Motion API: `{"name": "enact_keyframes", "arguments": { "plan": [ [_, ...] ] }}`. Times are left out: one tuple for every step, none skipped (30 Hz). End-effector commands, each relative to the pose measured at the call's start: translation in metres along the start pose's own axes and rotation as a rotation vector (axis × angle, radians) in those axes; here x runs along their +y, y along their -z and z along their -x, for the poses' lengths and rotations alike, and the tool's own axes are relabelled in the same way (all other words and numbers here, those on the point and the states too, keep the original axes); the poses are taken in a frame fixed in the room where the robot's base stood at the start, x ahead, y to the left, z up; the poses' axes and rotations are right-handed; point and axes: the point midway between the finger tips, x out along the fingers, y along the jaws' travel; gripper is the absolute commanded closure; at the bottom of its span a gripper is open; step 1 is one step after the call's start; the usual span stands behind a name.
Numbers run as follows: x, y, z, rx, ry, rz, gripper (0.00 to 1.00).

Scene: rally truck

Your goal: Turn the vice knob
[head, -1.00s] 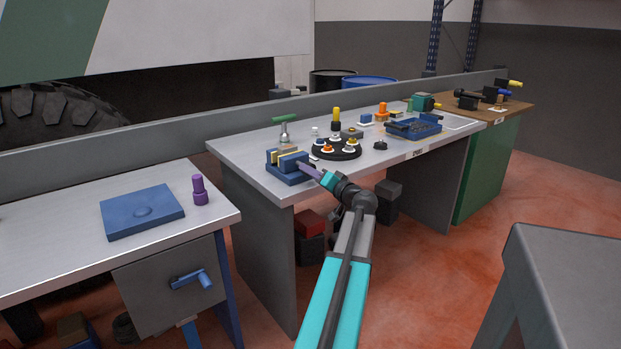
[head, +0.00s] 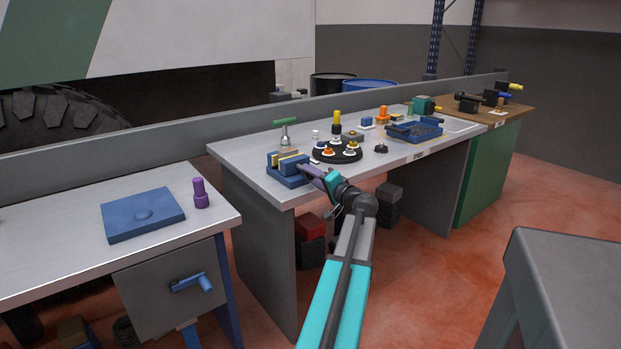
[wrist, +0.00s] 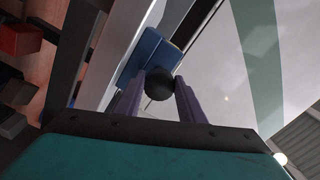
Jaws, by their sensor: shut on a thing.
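The blue vice (head: 281,174) with pale yellow jaw faces sits at the front left corner of the grey metal workbench (head: 243,150). In the wrist view the blue vice body (wrist: 148,52) lies just beyond my fingers. A round dark vice knob (wrist: 162,83) sits between the fingertips. My gripper (head: 306,172), with purple fingers, reaches the vice from the front right. In the wrist view my gripper (wrist: 160,98) is shut on the knob, one finger on each side. The knob is hidden by the fingers in the head view.
A round black tray (head: 345,156) with several small parts stands close behind my gripper. A green-handled tool (head: 285,133) stands behind the vice. A separate bench with a blue plate (head: 125,222) and purple piece (head: 200,193) is at left.

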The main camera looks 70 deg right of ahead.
Motion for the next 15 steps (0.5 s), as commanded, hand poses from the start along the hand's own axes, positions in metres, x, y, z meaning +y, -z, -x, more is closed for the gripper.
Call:
{"name": "enact_keyframes", "arguments": {
  "plan": [
    [-0.0037, -0.0004, -0.0021, -0.001, 0.007, -0.003, 0.87],
    [-0.0037, -0.0004, -0.0021, -0.001, 0.007, -0.003, 0.87],
    [-0.0037, -0.0004, -0.0021, -0.001, 0.007, -0.003, 0.63],
    [-0.0036, -0.0004, -0.0021, -0.001, 0.007, -0.003, 0.58],
    [-0.0035, -0.0005, -0.0021, -0.002, 0.006, -0.002, 0.53],
    [-0.0031, -0.0004, -0.0019, -0.001, 0.006, -0.002, 0.46],
    [-0.0028, -0.0003, -0.0017, -0.001, 0.005, -0.001, 0.46],
    [-0.0025, -0.0003, -0.0015, -0.001, 0.005, -0.001, 0.46],
    [-0.0021, -0.0002, -0.0012, -0.001, 0.004, -0.001, 0.46],
    [-0.0019, -0.0002, -0.0011, -0.001, 0.004, -0.001, 0.46],
    [-0.0017, -0.0001, -0.0009, -0.001, 0.003, -0.001, 0.46],
    [-0.0014, -0.0001, -0.0008, 0.0, 0.003, 0.0, 0.46],
    [-0.0013, -0.0001, -0.0007, 0.0, 0.003, 0.0, 0.46],
    [-0.0012, 0.0, -0.0006, 0.0, 0.002, 0.0, 0.46],
    [-0.001, -0.0001, -0.0002, 0.0, 0.002, 0.0, 0.46]
  ]
}}
